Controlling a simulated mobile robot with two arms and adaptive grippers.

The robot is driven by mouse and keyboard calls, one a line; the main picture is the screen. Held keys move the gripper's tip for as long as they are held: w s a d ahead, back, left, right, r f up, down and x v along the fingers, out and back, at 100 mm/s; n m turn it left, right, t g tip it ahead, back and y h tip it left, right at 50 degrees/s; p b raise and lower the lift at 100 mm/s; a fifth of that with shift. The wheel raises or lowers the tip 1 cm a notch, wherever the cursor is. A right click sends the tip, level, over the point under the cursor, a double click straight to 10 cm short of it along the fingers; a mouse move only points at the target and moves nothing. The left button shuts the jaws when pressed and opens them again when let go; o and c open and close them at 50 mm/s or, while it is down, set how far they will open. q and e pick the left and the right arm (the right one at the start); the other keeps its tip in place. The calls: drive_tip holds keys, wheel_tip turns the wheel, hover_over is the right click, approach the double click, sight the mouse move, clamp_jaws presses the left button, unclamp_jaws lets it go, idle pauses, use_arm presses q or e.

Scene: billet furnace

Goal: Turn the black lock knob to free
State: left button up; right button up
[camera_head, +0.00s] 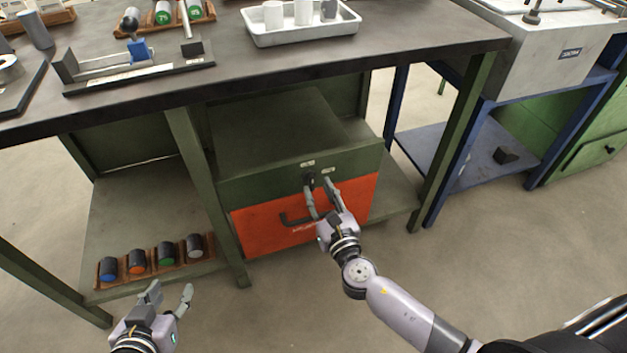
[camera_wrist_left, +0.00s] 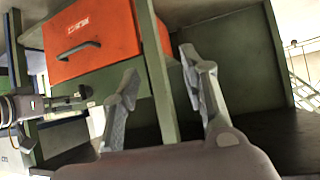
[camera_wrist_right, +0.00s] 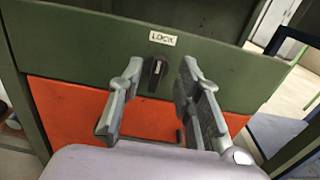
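The black lock knob (camera_wrist_right: 155,73) sits on the green panel under a white LOCK label (camera_wrist_right: 162,38), above the orange drawer. In the right wrist view it shows between the fingers of my right gripper (camera_wrist_right: 158,108), which is open. Its pointer mark stands roughly upright. In the head view the knob (camera_head: 309,180) is partly covered by a finger of my right gripper (camera_head: 320,190); contact cannot be told. My left gripper (camera_head: 168,292) is open and empty, low at the front left; it also shows in the left wrist view (camera_wrist_left: 160,75).
The orange drawer (camera_head: 350,195) with a dark handle (camera_head: 290,220) is shut below the panel. A green bench leg (camera_head: 205,190) stands left of the drawer cabinet. A rack (camera_head: 110,272) with several coloured-end cylinders lies on the lower shelf. The bench top overhangs above.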

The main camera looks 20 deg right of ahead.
sight(313, 179)
drive_tip(key=shift+w+a, duration=0.1)
drive_tip(key=shift+w, duration=2.1)
drive_tip(key=shift+c, duration=0.2)
clamp_jaws()
